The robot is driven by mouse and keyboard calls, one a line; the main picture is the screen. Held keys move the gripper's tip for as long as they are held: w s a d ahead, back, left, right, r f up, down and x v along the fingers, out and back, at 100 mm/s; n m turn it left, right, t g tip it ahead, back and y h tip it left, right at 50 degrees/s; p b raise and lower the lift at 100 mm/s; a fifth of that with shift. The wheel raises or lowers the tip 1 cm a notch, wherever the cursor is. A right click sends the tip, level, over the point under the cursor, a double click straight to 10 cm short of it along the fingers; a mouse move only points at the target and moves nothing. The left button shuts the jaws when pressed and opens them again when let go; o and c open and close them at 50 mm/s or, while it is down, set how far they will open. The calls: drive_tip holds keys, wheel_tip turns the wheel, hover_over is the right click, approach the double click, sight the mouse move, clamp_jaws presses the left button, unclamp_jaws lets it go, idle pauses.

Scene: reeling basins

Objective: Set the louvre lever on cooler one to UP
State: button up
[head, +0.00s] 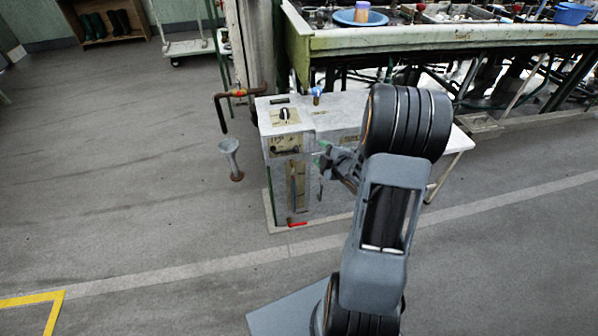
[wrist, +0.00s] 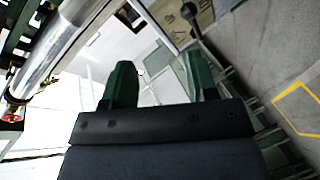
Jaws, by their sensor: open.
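A pale grey metal cabinet (head: 335,112), which seems to be the cooler, stands at mid-picture in the head view. Its front bears a beige plate (head: 278,142) with a dark lever (head: 287,151) lying roughly level; its lettering is too small to read. In the wrist view, a black ball-ended lever (wrist: 189,13) shows at the top, beside a beige plate (wrist: 200,10). My gripper (head: 322,156) is open and empty, just right of the lever plate. Its green fingers (wrist: 160,75) are apart, with the lever beyond the right finger and not between them.
A dial plate with a black knob (head: 284,114) sits above the lever. A rusty pipe (head: 240,94) and a grey funnel stand (head: 231,160) are at left. A long green-edged bench (head: 420,40) runs behind.

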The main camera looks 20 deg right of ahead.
wheel_tip(320, 180, down, 7)
drive_tip(key=s+n+t+y+b, duration=0.2)
drive_tip(key=y+b, duration=0.1)
drive_tip(key=b, duration=0.3)
approach(286, 151)
drive_tip(key=w+d, duration=0.1)
drive_tip(key=w, duration=0.6)
drive_tip(key=shift+w+d+f, duration=0.25)
drive_tip(key=shift+f, duration=0.15)
clamp_jaws()
